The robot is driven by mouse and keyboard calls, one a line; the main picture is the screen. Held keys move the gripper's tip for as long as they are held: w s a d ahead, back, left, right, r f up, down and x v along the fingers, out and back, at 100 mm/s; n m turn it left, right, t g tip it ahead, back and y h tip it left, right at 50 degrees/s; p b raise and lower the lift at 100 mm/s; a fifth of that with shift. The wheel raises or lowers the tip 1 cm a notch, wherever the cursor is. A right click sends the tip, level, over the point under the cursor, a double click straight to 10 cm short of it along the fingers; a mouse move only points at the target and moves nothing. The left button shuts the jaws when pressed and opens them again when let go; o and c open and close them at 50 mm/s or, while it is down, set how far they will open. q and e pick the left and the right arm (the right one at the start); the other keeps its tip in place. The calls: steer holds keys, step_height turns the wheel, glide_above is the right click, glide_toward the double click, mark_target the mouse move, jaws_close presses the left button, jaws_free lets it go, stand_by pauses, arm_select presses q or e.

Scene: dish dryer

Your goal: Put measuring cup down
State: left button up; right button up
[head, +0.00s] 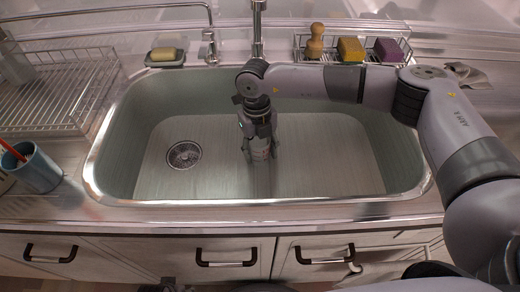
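My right gripper (258,126) points down into the sink (320,180), a little left of the basin's middle. A small pale, upright cylindrical thing shows between and below its fingers, and I take it to be the measuring cup (261,152). The fingers appear closed on its upper part and hide much of it. I cannot tell whether its base touches the sink floor. At the bottom edge a small dark piece, probably my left gripper (166,286), just shows; its fingers cannot be made out.
The drain (184,154) is left in the basin. A wire dish rack (50,95) and a blue cup (35,168) stand left. Behind are a faucet (258,35), a soap dish with a sponge (165,54), and a wire caddy (325,60) with a brush and sponges. The basin floor right is clear.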

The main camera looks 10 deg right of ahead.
steer(key=shift+o, duration=1.8)
arm_select(q)
steer(key=shift+w+r, duration=0.15)
steer(key=shift+r, duration=0.05)
arm_select(e)
steer(key=shift+r, duration=0.1)
arm_select(q)
steer(key=f, duration=0.1)
steer(key=s+f, duration=0.1)
steer(key=shift+s+a+f+p, duration=0.15)
steer(key=shift+s+f+p, duration=0.05)
steer(key=shift+f+p, duration=0.15)
arm_select(e)
step_height(320, 180, up, 8)
steer(key=shift+w+f, duration=0.25)
steer(key=shift+w, duration=0.2)
arm_select(q)
steer(key=shift+w+r, duration=0.1)
steer(key=shift+r, duration=0.05)
arm_select(e)
steer(key=shift+a, duration=0.1)
